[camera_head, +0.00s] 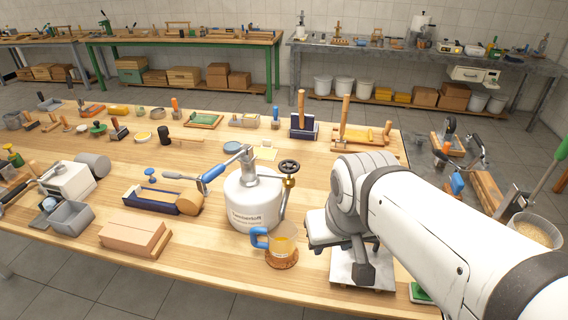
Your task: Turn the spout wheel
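The spout wheel (289,167) is a small black handwheel on top of a brass valve (289,181). The valve sits at the right side of a white tank (250,205) with printed lettering and a lever with a blue grip. A glass jug (284,243) with a blue handle and amber contents stands in front of the tank, below the valve. My gripper (364,274) is low at the right of the tank, apart from the wheel. My arm hides part of it, and its fingers are not clear enough to tell open from shut.
A pale square plate (378,279) lies under my gripper. A pinkish block (133,235) and a blue-and-wood tool (160,200) lie left of the tank. Upright wooden handles (345,108) stand behind. A bucket of grain (533,232) is at the right. Bare tabletop shows left of the jug.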

